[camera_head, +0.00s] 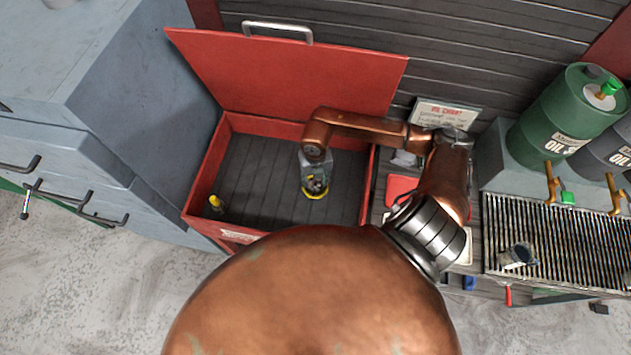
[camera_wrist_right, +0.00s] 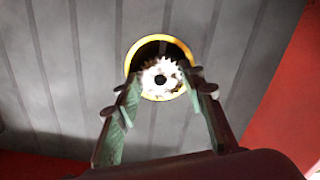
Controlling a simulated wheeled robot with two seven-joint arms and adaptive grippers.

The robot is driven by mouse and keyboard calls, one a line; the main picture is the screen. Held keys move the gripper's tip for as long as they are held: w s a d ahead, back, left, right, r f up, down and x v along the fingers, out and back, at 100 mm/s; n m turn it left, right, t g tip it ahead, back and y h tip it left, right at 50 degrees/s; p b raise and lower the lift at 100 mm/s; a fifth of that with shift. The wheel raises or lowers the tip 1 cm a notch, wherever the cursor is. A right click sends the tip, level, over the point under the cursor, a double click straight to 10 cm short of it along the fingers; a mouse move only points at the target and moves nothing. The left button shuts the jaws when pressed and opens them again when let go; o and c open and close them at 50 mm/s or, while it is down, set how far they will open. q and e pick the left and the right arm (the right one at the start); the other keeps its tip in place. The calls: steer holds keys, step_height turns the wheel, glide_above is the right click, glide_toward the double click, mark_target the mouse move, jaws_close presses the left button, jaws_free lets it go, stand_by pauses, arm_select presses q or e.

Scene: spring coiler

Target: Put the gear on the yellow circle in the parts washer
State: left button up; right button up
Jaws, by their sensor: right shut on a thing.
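The red parts washer (camera_head: 205,178) stands with its lid raised. My right gripper (camera_head: 315,186) reaches down inside it, and is shut on the gear. In the right wrist view the pale toothed gear (camera_wrist_right: 161,77) sits between the fingertips of the right gripper (camera_wrist_right: 157,88). Behind the gear is the yellow circle (camera_wrist_right: 134,57) on the dark slatted floor. The gear overlaps the lower part of the circle's dark middle. The yellow circle also shows under the gripper in the head view (camera_head: 314,197). I cannot tell whether the gear touches the floor. My left gripper is not in view.
A small yellow-topped item (camera_head: 215,203) is in the washer's front left corner. The raised red lid (camera_head: 290,75) stands behind. A grey cabinet (camera_head: 140,110) is at left. Much of the washer floor is clear.

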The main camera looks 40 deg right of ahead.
steer(key=shift+w+f, duration=0.1)
steer(key=shift+f, duration=0.35)
steer(key=shift+f, duration=0.15)
steer(key=o, duration=1.4)
steer(key=shift+c, duration=0.2)
step_height(320, 180, up, 12)
steer(key=shift+r, duration=0.2)
